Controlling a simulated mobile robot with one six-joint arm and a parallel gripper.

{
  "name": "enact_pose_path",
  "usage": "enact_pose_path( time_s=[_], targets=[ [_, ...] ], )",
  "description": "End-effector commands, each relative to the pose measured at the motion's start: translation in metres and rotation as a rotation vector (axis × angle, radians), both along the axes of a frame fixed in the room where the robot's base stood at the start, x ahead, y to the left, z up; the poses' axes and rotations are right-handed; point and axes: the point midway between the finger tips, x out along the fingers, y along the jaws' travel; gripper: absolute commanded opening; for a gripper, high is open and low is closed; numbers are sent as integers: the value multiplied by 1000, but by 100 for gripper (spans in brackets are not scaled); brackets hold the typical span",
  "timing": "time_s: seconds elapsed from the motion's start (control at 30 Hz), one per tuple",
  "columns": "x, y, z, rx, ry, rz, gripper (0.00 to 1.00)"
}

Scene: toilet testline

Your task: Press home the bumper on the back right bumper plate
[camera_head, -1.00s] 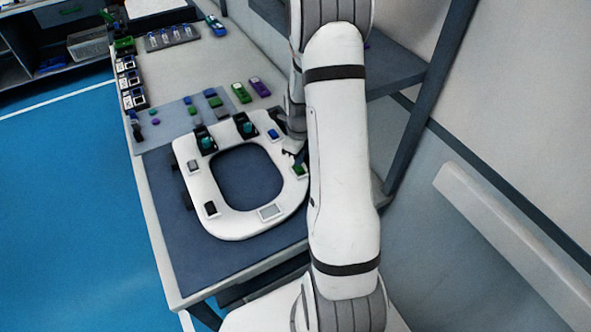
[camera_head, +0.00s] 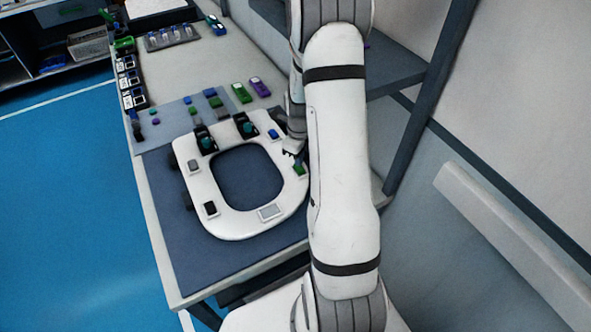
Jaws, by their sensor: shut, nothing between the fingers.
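A white toilet seat ring (camera_head: 190,190) lies on the dark mat of the bench, in the head view. Small plates or bumpers sit around its rim. A blue one (camera_head: 273,134) is at the upper right, near the hinge side, and a green one (camera_head: 299,170) is at the right. A pale grey plate (camera_head: 269,212) is at the lower right, with darker ones on the left. My gripper (camera_head: 293,156) is shut and empty, low over the right rim, between the blue and green pieces and closer to the green. Contact cannot be told. My arm hides part of the right side.
Two dark hinge blocks (camera_head: 205,141) stand at the top of the ring. Green and purple parts (camera_head: 241,93) lie behind it, with a row of small devices (camera_head: 131,84) along the left bench edge. A shelf and its post (camera_head: 428,90) stand at the right.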

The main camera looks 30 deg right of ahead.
Motion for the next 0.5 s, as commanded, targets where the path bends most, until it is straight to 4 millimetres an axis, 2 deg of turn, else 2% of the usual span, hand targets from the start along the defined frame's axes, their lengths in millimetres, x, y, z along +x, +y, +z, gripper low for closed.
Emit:
enact_pose_path(
  time_s=[0.5],
  targets=[
    [0,0,-9,0,0,0,0]
  ],
)
